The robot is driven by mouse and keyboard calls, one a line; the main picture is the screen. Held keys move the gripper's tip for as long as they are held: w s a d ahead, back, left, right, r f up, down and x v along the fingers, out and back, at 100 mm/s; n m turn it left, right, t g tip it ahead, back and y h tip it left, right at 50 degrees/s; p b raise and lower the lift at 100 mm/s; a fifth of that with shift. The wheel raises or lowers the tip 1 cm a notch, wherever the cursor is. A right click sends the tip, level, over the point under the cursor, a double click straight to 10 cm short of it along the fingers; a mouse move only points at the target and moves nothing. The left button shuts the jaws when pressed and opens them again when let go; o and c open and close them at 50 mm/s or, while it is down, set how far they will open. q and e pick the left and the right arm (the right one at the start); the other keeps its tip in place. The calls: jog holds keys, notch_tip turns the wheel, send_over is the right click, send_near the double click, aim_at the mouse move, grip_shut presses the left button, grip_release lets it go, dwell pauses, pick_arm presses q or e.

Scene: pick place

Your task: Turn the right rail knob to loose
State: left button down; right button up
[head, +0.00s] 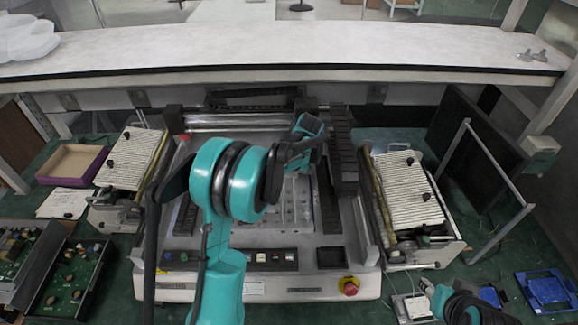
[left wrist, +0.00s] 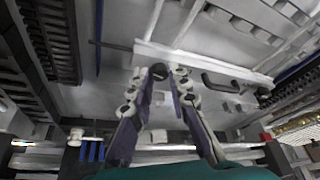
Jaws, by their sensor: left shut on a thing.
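My left gripper (head: 318,128) reaches over the machine from below and points away to the right, beside the black right rail (head: 343,150). In the left wrist view its two fingers (left wrist: 158,74) come together at a small dark rounded piece, which I take to be the right rail knob (left wrist: 158,71). The gripper is shut on it. Most of the knob is covered by the fingertips, and its turned position cannot be read. In the head view the gripper hides it.
The machine's front panel (head: 270,258) has several buttons and a red stop button (head: 350,287). Ribbed racks stand at the left (head: 130,157) and right (head: 408,188). A long white shelf (head: 290,48) runs behind. Circuit boxes lie at the lower left, a blue tray (head: 545,290) at the right.

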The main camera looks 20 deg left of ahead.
pick_arm(q)
jog(key=shift+w+n+g, duration=0.1)
jog(key=shift+n+g, duration=0.3)
jog(key=shift+n, duration=0.9)
jog(key=c, duration=1.4)
grip_release()
jog(key=shift+c, duration=0.2)
jog(key=v, duration=1.2)
jog(key=shift+d, duration=0.2)
jog(key=shift+w+f, duration=0.1)
